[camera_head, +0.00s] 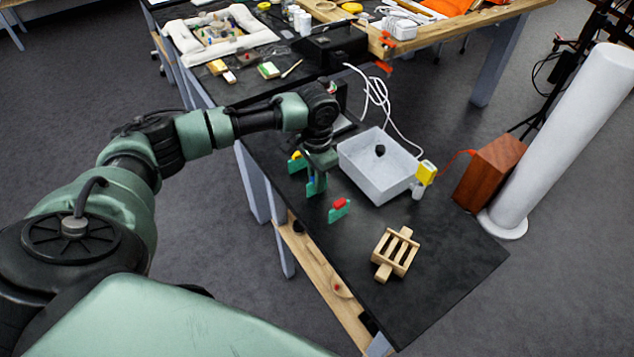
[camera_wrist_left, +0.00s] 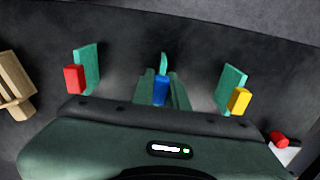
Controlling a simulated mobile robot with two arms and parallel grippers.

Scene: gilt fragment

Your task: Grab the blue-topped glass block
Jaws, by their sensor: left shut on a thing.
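The blue-topped glass block (camera_wrist_left: 161,90) shows in the left wrist view, a blue piece with a teal glass plate standing behind it. My left gripper (camera_head: 316,184) reaches down to the black table, and its two fingers are shut on this block. In the head view the gripper mostly hides it. A red-topped glass block (camera_head: 339,208) stands to one side, also in the left wrist view (camera_wrist_left: 76,79). A yellow-topped glass block (camera_head: 297,163) stands on the other side, also in the left wrist view (camera_wrist_left: 240,101). My right gripper is not in view.
A white bin (camera_head: 374,178) with a small dark thing inside stands right of my left gripper. A wooden rack (camera_head: 396,254) lies nearer the front. A yellow-and-white item (camera_head: 426,174) stands by the bin's right corner. The table's front right is clear.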

